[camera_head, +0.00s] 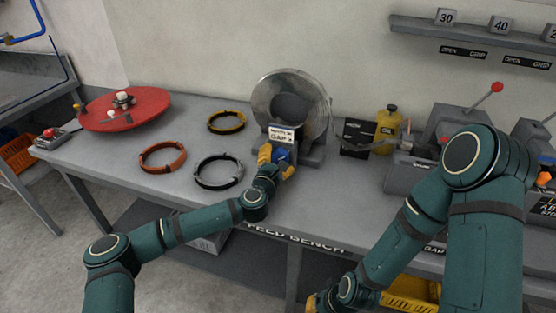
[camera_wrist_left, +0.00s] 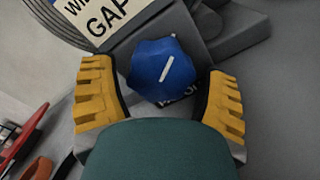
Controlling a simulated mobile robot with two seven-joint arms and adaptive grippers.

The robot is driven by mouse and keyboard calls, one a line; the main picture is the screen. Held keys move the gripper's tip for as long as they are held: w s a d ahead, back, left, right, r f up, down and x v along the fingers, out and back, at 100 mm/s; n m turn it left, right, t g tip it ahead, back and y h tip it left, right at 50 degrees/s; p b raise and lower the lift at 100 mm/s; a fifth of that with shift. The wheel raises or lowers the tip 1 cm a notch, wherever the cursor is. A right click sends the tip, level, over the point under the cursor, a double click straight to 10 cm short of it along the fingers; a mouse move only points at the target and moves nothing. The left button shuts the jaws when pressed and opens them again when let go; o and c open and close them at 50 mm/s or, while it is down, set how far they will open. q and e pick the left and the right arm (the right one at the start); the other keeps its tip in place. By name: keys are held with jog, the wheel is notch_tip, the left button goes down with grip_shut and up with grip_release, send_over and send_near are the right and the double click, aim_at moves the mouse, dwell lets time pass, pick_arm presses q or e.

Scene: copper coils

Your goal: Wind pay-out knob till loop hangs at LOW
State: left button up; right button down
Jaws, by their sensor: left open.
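The blue pay-out knob (camera_head: 281,155) is on the front of the reel stand, below a white label. In the left wrist view the knob (camera_wrist_left: 152,85) is faceted, with a white line slanting up to the right. My left gripper (camera_head: 276,157) is open, its yellow fingers on either side of the knob; gaps show between knob and fingers. The reel (camera_head: 262,103) stands upright behind. I cannot make out a hanging loop or a LOW mark. My right gripper (camera_head: 316,302) is low at the bottom edge, mostly hidden, its jaws unclear.
Orange (camera_head: 162,157), black-and-grey (camera_head: 219,170) and yellow (camera_head: 226,121) coils lie left on the bench (camera_head: 130,176). A red disc (camera_head: 124,110) is farther left. A dark panel (camera_head: 356,138) and yellow bottle (camera_head: 387,130) stand right of the reel, beside grey machines.

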pick_arm(q)
jog(key=shift+w, duration=0.15)
jog(key=c, duration=0.9)
jog(key=shift+m, duration=0.3)
jog(key=m, duration=0.4)
jog(key=shift+r, duration=0.1)
jog(key=m+b, duration=0.1)
jog(key=m, duration=0.5)
jog(key=o, duration=0.9)
